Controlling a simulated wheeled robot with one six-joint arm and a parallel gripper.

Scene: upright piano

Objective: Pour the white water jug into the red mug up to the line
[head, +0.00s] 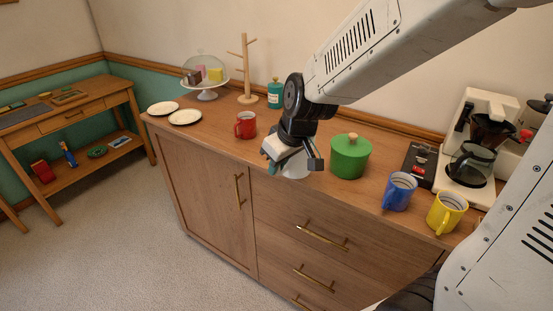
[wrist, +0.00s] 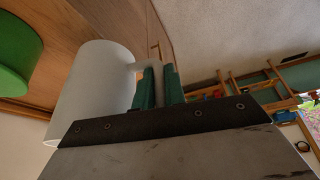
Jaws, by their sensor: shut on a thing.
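The white water jug (wrist: 92,88) fills the left of the wrist view. My gripper (wrist: 160,86) is shut on its handle with green-padded fingers. In the head view my gripper (head: 308,158) holds the jug (head: 294,169) near the front edge of the wooden cabinet; my wrist hides much of the jug. I cannot tell its exact tilt or the water inside. The red mug (head: 245,125) stands upright on the cabinet top, to the left of my gripper and apart from it. The line in the mug cannot be seen.
A green lidded pot (head: 350,157) stands right of my gripper. Further right are a blue mug (head: 399,191), a yellow mug (head: 446,213) and a coffee maker (head: 470,165). A teal jar (head: 275,94) and a wooden mug tree (head: 246,75) stand behind the red mug.

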